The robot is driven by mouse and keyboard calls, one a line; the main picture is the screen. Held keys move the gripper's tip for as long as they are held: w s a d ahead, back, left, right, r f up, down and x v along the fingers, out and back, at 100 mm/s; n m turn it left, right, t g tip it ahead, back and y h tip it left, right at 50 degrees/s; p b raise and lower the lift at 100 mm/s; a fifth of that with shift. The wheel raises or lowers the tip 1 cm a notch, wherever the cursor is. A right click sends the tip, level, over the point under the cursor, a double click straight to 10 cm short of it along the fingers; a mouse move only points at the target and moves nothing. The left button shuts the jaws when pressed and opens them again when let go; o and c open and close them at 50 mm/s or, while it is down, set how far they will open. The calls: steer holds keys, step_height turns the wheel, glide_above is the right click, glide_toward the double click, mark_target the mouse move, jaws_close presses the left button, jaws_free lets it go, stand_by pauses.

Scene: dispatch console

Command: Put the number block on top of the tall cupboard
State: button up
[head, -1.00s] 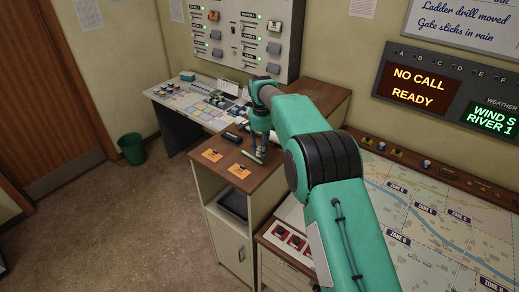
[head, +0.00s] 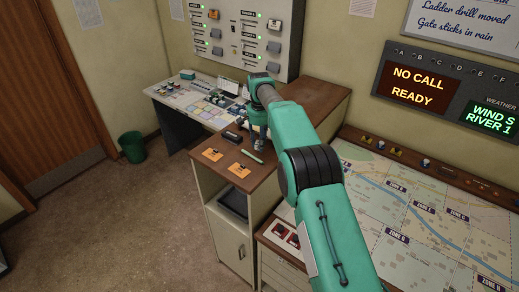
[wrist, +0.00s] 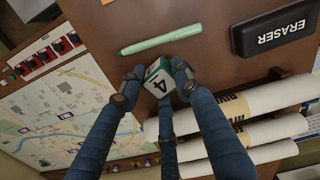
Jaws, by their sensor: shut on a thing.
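The number block (wrist: 158,82) is a small green and white cube with a 4 on one face; it shows in the wrist view between the fingertips. My gripper (wrist: 155,78) has its dark blue fingers shut on it. In the head view my gripper (head: 259,142) is over the brown top of the tall cupboard (head: 230,172), close behind the green marker. I cannot make out the block in the head view. I cannot tell whether the block touches the cupboard top or is just above it.
A pale green marker (wrist: 160,40) lies beside the block, and a black eraser case (wrist: 275,27) is at the right in the wrist view. Rolled papers (wrist: 255,105) lie near the fingers. A map table (head: 400,215) stands to the right.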

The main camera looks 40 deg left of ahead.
steer(key=shift+f+p, duration=0.35)
steer(key=shift+f, duration=1.4)
steer(key=shift+f, duration=0.15)
steer(key=o, duration=0.7)
step_height(320, 180, up, 12)
steer(key=shift+r+b, duration=0.15)
steer(key=shift+b, duration=0.25)
